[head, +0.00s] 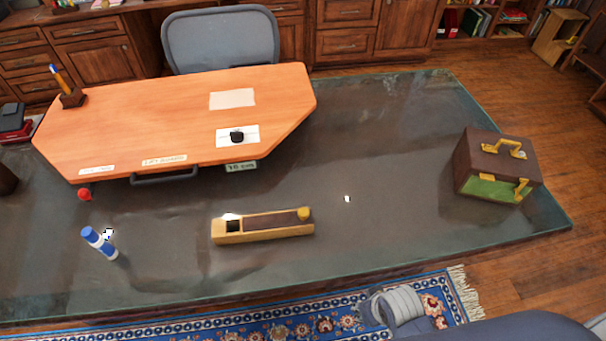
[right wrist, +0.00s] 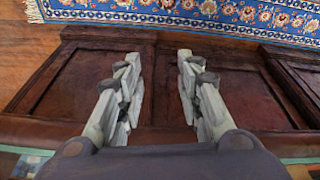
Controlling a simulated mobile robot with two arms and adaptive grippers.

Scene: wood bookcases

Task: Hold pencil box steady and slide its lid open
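The pencil box (head: 262,237) is a long, narrow yellow-wood box lying flat on the dark desk top, near its front middle. Its dark sliding lid (head: 270,221) has a round yellow knob (head: 304,214) at the right end. A dark square recess (head: 233,226) shows at the box's left end; I cannot tell how deep it is. My right gripper (head: 390,300) is below and right of the box, over the rug, apart from the box. In the right wrist view its fingers (right wrist: 158,60) are spread with nothing between them. My left gripper is out of view.
An orange board (head: 170,110) with papers and a handle covers the desk's back left. A brown-and-green case (head: 497,165) sits at the right. The desk around the box is mostly clear.

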